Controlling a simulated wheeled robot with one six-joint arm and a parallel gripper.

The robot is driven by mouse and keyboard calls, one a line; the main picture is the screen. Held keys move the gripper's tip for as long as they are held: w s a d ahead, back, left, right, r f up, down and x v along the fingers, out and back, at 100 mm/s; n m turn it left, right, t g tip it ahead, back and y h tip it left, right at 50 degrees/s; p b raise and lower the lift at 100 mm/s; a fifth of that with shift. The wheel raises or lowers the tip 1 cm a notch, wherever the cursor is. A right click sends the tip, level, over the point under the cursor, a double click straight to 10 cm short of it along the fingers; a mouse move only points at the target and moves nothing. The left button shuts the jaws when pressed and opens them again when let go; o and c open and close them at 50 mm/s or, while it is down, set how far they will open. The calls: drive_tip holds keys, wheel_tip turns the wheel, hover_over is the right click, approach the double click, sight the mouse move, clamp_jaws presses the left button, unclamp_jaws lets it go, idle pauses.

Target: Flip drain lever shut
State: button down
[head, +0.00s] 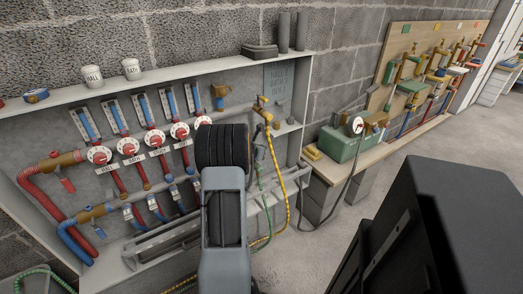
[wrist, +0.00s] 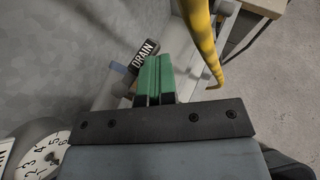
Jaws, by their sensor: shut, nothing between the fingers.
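A black plate lettered DRAIN (wrist: 146,55) shows in the wrist view, just beyond my fingertips. My gripper (wrist: 158,60) has green fingers side by side, shut and empty, just right of and in front of the plate. I cannot tell whether they touch anything. I cannot make out the drain lever or its position. In the head view my arm covers the gripper and the area around the drain.
A yellow hose (wrist: 199,35) passes close right of my fingers; it hangs from a brass tap in the head view (head: 277,150). A numbered dial (wrist: 45,155) is at lower left. Red-knobbed valves (head: 128,147) line the panel left of my arm. A green box (head: 341,143) stands on the right bench.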

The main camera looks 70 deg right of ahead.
drive_tip(key=shift+w+a, duration=0.1)
idle(0.3)
drive_tip(key=s+a+r+b, duration=0.2)
drive_tip(key=s+a+r, duration=0.3)
drive_tip(key=s+a, duration=0.3)
drive_tip(key=shift+s+a, duration=0.3)
drive_tip(key=shift+a, duration=0.35)
